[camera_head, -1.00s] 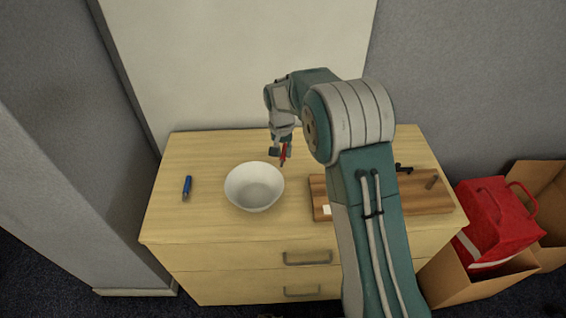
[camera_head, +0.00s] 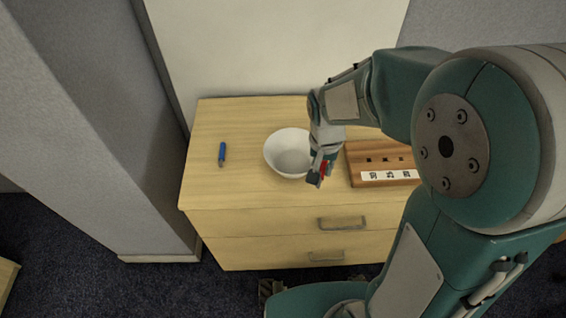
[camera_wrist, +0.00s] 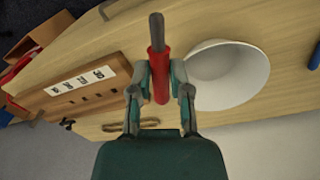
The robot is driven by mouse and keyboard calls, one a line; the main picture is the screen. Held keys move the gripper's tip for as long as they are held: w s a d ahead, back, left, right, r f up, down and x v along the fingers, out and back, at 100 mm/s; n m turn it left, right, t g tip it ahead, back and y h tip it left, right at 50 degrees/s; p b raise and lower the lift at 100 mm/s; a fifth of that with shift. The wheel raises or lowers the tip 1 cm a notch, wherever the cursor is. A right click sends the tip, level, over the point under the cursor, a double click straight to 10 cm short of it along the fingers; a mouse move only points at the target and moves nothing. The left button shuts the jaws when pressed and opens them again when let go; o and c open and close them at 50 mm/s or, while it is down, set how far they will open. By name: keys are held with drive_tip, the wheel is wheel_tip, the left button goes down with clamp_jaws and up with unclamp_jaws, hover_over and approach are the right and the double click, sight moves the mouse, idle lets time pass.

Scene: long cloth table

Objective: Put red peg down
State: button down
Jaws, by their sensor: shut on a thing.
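The red peg (camera_wrist: 159,84) has a red body and a grey tip, and my gripper (camera_wrist: 160,82) is shut on its red part in the wrist view. In the head view, my gripper (camera_head: 321,176) with the red peg (camera_head: 324,168) is at the right side of the white bowl, near the front of the tabletop. The peg appears to be held above the table; its exact height is hard to tell.
A white bowl (camera_head: 287,158) stands on the wooden cabinet top (camera_head: 240,120). A wooden block (camera_head: 365,154) with square holes and a numbered label lies to the right. A blue peg (camera_head: 222,153) lies at the left. The front left tabletop is clear.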

drive_tip(key=w+a+f, duration=0.4)
drive_tip(key=w, duration=0.3)
hover_over(292, 163)
drive_tip(key=f, duration=0.5)
drive_tip(key=shift+s+d+f, duration=0.1)
drive_tip(key=shift+s+f, duration=0.1)
drive_tip(key=shift+f, duration=0.05)
drive_tip(key=shift+w+f, duration=0.15)
drive_tip(key=shift+f, duration=1.65)
drive_tip(key=c, duration=0.6)
unclamp_jaws()
